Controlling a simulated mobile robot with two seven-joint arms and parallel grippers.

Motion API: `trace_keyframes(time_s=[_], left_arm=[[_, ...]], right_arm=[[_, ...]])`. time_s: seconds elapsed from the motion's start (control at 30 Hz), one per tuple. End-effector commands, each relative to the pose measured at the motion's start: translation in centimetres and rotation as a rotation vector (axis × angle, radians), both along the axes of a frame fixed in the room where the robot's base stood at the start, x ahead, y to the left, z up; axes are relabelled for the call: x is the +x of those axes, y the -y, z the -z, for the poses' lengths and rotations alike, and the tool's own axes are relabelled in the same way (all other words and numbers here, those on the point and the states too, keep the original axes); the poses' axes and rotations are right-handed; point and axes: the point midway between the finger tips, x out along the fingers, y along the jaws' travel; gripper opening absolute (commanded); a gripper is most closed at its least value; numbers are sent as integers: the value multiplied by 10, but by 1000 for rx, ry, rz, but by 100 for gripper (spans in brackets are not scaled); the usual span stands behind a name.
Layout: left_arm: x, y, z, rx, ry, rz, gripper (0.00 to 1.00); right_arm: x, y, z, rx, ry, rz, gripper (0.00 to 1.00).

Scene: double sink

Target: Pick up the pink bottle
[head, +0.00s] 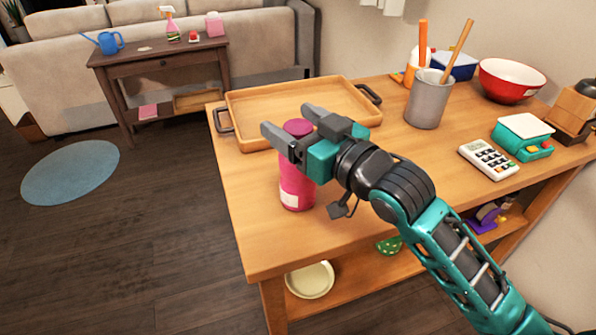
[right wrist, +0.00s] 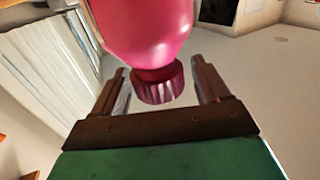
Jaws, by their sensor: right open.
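The pink bottle (head: 296,187) stands upright near the front left of the wooden table, with a darker pink cap and a pale label low on its side. My right gripper (head: 288,118) is open at the height of the bottle's cap, and part of the bottle's top is hidden behind it. In the right wrist view the bottle (right wrist: 150,35) shows with its ribbed cap between the two open fingers of my gripper (right wrist: 163,88). There is a visible gap on both sides of the cap. My left gripper is not in view.
A wooden tray (head: 238,101) with dark handles lies just behind the bottle. A grey utensil holder (head: 428,103), a red bowl (head: 511,82), a calculator (head: 487,160) and a small teal scale (head: 522,137) are to the right. The table's front left corner is clear.

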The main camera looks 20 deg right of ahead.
Motion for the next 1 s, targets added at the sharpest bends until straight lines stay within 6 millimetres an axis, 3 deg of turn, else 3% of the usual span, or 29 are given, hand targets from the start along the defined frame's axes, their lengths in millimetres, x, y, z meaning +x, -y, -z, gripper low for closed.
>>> trace_keyframes(time_s=[0.13,0.37,1.0], left_arm=[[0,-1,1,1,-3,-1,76],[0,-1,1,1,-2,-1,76],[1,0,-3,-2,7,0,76]], right_arm=[[11,-5,0,-1,1,0,75],[11,-5,0,-1,0,0,75],[11,-5,0,-1,0,0,15]])
